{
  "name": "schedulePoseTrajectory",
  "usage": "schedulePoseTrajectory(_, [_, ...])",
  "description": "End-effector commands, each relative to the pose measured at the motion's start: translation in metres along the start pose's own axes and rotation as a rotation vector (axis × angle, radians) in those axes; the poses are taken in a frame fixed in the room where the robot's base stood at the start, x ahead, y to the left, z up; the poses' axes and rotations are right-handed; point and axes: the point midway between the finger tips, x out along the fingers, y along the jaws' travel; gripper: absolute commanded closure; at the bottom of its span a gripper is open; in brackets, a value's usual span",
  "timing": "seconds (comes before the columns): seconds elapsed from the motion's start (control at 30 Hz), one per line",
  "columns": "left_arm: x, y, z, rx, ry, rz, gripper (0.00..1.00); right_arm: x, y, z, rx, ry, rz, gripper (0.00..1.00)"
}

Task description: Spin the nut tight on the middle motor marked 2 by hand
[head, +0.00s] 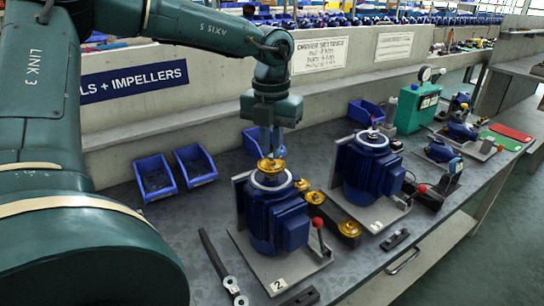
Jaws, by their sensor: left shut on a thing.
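The blue motor (278,222) marked 2 stands upright on a grey plate (262,270); its number label (278,285) is at the plate's front corner. A brass impeller (270,166) sits at the top of this motor, over its pale ring. My left gripper (270,153) points straight down above the motor, with its fingers closed together right over the impeller's centre. It is shut on the nut, which the fingers hide. I cannot tell how far down the nut sits. My right gripper is not in view.
A second blue motor (370,168) stands on its plate to the right. Several brass impellers (315,197) lie in a dark tray between the motors. A red-knobbed lever (318,225) rises beside motor 2. A wrench (220,265) lies left; blue bins (155,178) stand behind.

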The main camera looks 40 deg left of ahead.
Motion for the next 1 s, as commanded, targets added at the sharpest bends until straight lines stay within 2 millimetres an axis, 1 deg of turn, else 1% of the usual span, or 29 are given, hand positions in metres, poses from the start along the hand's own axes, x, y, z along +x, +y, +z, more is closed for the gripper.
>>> schedulePoseTrajectory(0.03, [0.0007,0.0000,0.0000,0.077,0.000,-0.001,1.00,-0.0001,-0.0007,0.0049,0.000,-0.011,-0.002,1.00])
schedulePoseTrajectory(0.1, [0.0005,0.0000,0.0001,0.181,0.000,-0.001,1.00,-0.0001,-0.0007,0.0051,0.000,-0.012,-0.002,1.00])
schedulePoseTrajectory(0.2, [0.0003,-0.0001,0.0002,0.285,0.000,0.000,1.00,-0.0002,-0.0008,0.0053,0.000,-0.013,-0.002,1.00])
schedulePoseTrajectory(0.3, [0.0003,-0.0001,0.0002,0.329,-0.001,0.000,1.00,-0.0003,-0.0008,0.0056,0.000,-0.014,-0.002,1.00])
schedulePoseTrajectory(0.57, [0.0004,-0.0001,0.0002,0.339,-0.001,0.000,1.00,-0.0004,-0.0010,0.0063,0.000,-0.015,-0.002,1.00])
schedulePoseTrajectory(0.63, [0.0004,-0.0001,0.0002,0.384,-0.001,0.000,1.00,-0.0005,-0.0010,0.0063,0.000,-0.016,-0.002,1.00])
schedulePoseTrajectory(0.9, [0.0006,0.0000,-0.0002,0.794,0.002,-0.001,1.00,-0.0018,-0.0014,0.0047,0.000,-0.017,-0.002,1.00])
schedulePoseTrajectory(1.0, [0.0005,0.0000,-0.0001,0.898,0.001,0.000,1.00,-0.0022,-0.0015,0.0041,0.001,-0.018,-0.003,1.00])
